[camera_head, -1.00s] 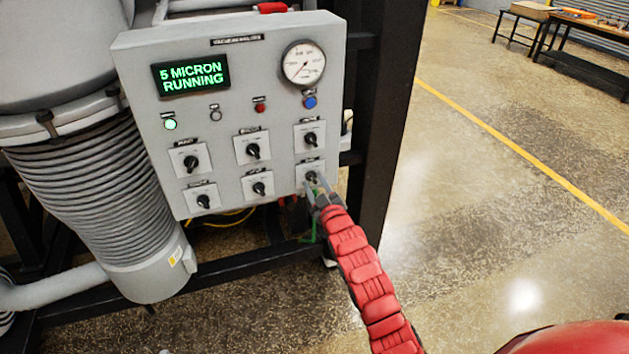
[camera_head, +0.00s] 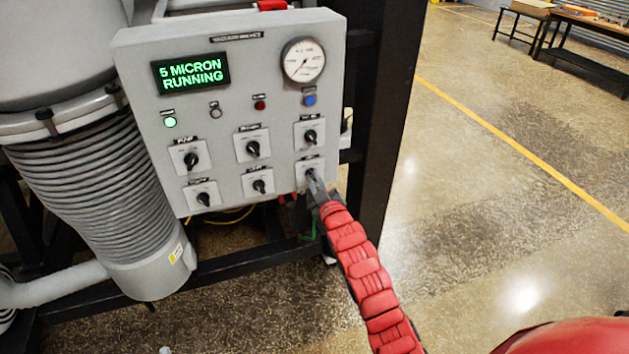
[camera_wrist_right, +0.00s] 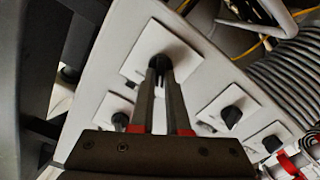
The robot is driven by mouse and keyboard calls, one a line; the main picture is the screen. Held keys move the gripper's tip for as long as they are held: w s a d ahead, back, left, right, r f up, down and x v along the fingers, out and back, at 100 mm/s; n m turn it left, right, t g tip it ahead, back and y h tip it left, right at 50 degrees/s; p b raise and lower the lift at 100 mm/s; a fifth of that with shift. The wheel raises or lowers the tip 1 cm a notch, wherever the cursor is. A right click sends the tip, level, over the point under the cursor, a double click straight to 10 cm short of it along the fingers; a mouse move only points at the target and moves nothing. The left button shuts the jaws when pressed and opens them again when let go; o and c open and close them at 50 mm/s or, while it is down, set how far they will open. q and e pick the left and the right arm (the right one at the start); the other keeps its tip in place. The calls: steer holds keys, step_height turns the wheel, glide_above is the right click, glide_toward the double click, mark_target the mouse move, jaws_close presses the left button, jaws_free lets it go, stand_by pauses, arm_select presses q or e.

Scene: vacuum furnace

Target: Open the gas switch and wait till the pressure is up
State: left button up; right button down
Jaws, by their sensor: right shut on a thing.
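The grey control panel (camera_head: 235,50) carries several black rotary switches on white plates. My right gripper (camera_head: 311,178) is at the lower right switch (camera_head: 306,168), and its fingers hide most of that knob. In the right wrist view the two fingers (camera_wrist_right: 158,78) are shut on the black knob (camera_wrist_right: 157,66) in front of its white plate. The switch labels are too small to read, so I cannot confirm which is the gas switch. The round pressure gauge (camera_head: 303,61) has a red needle pointing to the lower left. My left gripper is not in view.
The green display (camera_head: 191,74) reads "5 MICRON RUNNING". A green light (camera_head: 170,122) is lit on the panel. A neighbouring switch (camera_head: 310,136) sits just above the gripper. A black frame post (camera_head: 383,120) stands right of the panel.

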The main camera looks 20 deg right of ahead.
steer(key=m+b, duration=0.3)
steer(key=shift+d+f, duration=0.1)
steer(key=shift+d, duration=0.05)
steer(key=shift+d+m+b, duration=0.15)
steer(key=shift+m+b, duration=1.6)
steer(key=shift+m, duration=2.75)
steer(key=c, duration=0.9)
jaws_free()
steer(key=shift+s, duration=0.1)
